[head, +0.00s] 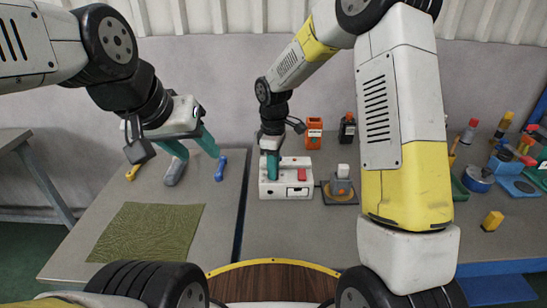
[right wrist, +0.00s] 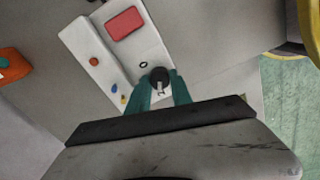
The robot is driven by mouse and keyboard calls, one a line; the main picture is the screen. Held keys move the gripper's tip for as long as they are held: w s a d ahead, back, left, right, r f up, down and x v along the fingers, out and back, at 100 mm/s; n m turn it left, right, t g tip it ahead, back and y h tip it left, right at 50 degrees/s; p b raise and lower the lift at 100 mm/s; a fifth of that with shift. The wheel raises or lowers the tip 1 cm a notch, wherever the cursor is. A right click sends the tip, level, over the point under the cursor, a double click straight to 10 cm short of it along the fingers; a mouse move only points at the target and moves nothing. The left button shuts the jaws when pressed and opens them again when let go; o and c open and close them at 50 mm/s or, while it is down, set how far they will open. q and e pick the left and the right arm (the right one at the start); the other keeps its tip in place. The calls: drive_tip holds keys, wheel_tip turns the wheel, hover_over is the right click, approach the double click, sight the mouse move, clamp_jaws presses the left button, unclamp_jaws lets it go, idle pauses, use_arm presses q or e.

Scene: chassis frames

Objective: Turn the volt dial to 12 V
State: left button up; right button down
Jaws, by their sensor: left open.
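The volt dial (right wrist: 160,79) is a black knob with a pale pointer mark on a white box; the right wrist view shows it between the teal fingers of my right gripper (right wrist: 161,80). The fingers appear to press on its two sides. In the head view the white box (head: 285,190) stands on the bench, and my right gripper (head: 270,172) reaches down to its left part and hides the dial. The scale marks cannot be read. My left gripper (head: 200,155) is open and empty above the left table.
The box has a red panel (right wrist: 124,23). A small device on a dark base (head: 341,191) stands right of it, with an orange container (head: 314,133) behind. A green mat (head: 147,231) and blue-handled tool (head: 221,167) lie on the left table. Several parts crowd the far right.

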drive_tip(key=shift+m, duration=0.3)
drive_tip(key=m, duration=0.5)
drive_tip(key=shift+m, duration=0.3)
drive_tip(key=m, duration=0.5)
drive_tip(key=shift+w, duration=0.1)
drive_tip(key=shift+m, duration=0.4)
drive_tip(key=c, duration=1.1)
unclamp_jaws()
drive_tip(key=shift+c, duration=0.2)
wheel_tip(320, 180, up, 7)
drive_tip(key=shift+r, duration=0.45)
